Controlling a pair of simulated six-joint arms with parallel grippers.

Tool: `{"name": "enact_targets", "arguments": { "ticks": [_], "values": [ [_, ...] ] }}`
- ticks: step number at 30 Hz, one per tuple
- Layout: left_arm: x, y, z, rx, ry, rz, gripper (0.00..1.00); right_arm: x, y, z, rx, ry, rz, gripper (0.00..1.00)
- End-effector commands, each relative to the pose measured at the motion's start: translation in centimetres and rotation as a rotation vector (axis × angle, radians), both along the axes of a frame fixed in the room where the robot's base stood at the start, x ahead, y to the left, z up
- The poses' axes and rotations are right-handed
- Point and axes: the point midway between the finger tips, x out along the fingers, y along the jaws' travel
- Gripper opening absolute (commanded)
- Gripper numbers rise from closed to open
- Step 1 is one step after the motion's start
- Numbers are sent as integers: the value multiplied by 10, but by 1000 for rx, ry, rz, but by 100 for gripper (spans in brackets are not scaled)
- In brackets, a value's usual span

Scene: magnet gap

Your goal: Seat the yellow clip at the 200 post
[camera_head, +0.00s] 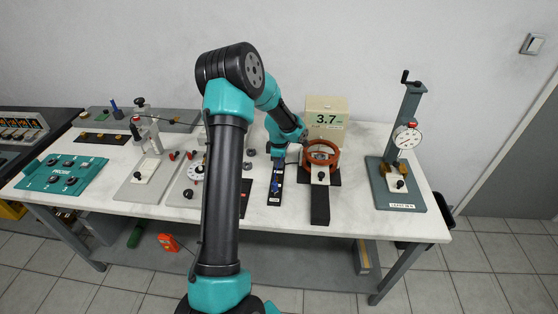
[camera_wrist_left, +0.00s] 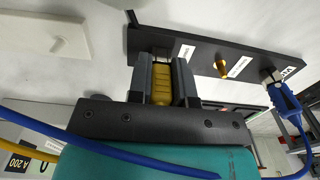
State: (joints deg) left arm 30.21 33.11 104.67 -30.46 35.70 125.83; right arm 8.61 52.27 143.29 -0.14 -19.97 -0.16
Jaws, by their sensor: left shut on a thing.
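My left gripper (camera_wrist_left: 161,75) is shut on the yellow clip (camera_wrist_left: 161,84). In the left wrist view the clip sits between the fingers, and its tip is at one end of a black terminal strip (camera_wrist_left: 205,45). I cannot tell whether the clip touches a post there, because the fingers hide the spot. A bare brass post (camera_wrist_left: 221,68) stands in the middle of the strip, and a blue clip (camera_wrist_left: 283,97) is at the other end. The strip's labels are too small to read surely. In the head view my left gripper (camera_head: 278,155) is over the strip's far end. My right gripper is out of view.
An orange ring coil (camera_head: 334,157) and a meter box reading 3.7 (camera_head: 341,107) stand right of the strip. A dial-gauge stand (camera_head: 404,150) is farther right. A blue cable (camera_wrist_left: 100,146) crosses the wrist view. The white bench (camera_head: 356,190) is bare between coil and stand.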

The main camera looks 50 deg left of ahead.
Motion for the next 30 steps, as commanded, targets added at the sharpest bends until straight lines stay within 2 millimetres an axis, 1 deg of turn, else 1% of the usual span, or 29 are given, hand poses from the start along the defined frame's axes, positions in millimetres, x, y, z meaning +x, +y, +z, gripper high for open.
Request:
{"name": "enact_targets", "arguments": {
  "ticks": [7, 8, 15, 17, 25, 30],
  "values": [
    [0, 0, -1, 0, 0, 0, 0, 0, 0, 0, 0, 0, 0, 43],
    [0, 0, -1, -1, 1, 0, 21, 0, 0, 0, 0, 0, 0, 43],
    [0, 0, -1, -1, 1, 0, 44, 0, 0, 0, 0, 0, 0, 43],
    [0, 0, -1, -1, 1, 0, 49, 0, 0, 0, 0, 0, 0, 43],
    [0, 0, 1, 0, 0, 0, 49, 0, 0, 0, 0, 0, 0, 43],
    [0, 0, 12, 1, -1, 1, 49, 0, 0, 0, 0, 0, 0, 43]
  ]
}}
